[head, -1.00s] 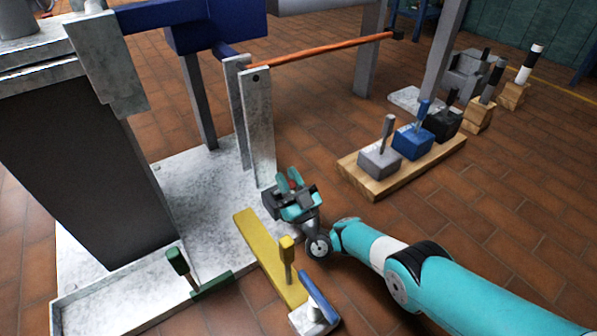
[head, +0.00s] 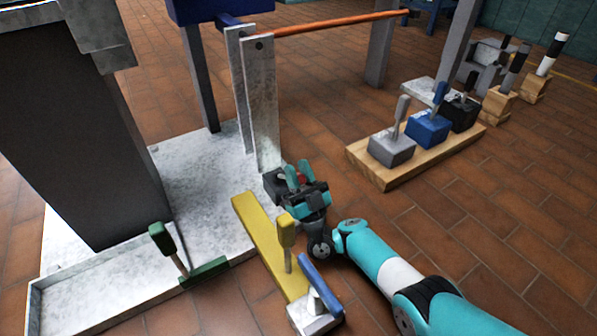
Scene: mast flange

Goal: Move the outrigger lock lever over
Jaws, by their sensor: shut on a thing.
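My gripper (head: 299,173) is shut at the right edge of the metal base plate, beside a dark block (head: 275,186) at the foot of the pale uprights. A small red part (head: 302,179) shows between its teal fingers. What it holds is mostly hidden by the gripper, so its shape is not clear. A yellow lever (head: 286,230) stands upright on the yellow beam (head: 257,222), in front of my gripper. A blue-handled lever (head: 318,280) leans on a metal block at the beam's near end. A green lever (head: 162,240) tilts left at the plate's front. No label tells which is the outrigger lock.
A wooden board (head: 377,176) with grey, blue and black lever boxes lies to the right. An orange bar (head: 340,24) runs overhead from the uprights (head: 262,105). Tiled floor at right is open.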

